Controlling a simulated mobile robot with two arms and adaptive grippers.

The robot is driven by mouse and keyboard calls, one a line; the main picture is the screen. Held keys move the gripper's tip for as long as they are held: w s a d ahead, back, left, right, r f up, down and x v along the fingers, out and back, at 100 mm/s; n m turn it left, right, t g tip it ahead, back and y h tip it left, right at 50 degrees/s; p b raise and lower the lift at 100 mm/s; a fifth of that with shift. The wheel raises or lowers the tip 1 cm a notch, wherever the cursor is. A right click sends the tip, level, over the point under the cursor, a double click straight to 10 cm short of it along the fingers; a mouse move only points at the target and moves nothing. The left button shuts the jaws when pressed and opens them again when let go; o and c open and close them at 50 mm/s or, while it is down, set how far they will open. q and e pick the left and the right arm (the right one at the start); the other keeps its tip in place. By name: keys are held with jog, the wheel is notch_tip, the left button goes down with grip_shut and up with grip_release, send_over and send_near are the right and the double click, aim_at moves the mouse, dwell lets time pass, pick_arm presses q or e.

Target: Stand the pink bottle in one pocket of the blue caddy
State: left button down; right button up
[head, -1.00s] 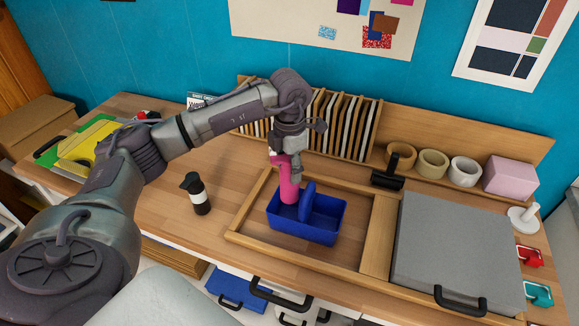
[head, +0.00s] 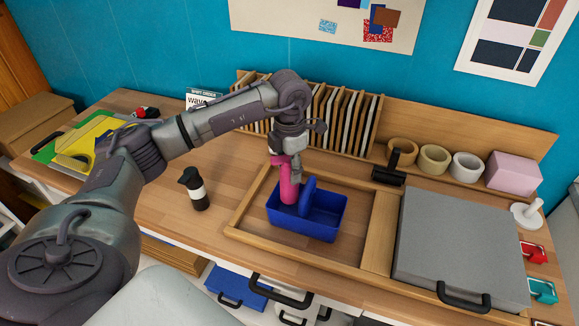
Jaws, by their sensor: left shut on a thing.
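The pink bottle (head: 288,187) is upright, with its lower part inside the left pocket of the blue caddy (head: 318,229). The caddy's raised middle handle stands just right of the bottle. My left gripper (head: 287,161) is shut on the top of the pink bottle from above. The caddy's front wall and my gripper hide the bottle's base and part of its top, so I cannot tell whether the base touches the caddy floor. My right gripper is not in the head view.
The caddy sits inside a wooden frame (head: 255,247) on the worktop. A black and white bottle (head: 194,189) stands to the left. A slotted rack (head: 345,122), tape rolls (head: 433,159) and a pink block (head: 513,173) line the back.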

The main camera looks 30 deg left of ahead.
aim_at(290, 188)
pick_arm(q)
jog(key=shift+f+b, duration=0.5)
jog(key=shift+f, duration=0.35)
jog(key=shift+f, duration=0.1)
jog(key=shift+f+b, duration=1.05)
jog(key=shift+f, duration=0.2)
jog(key=shift+f+b, duration=1.05)
jog(key=shift+f, duration=0.35)
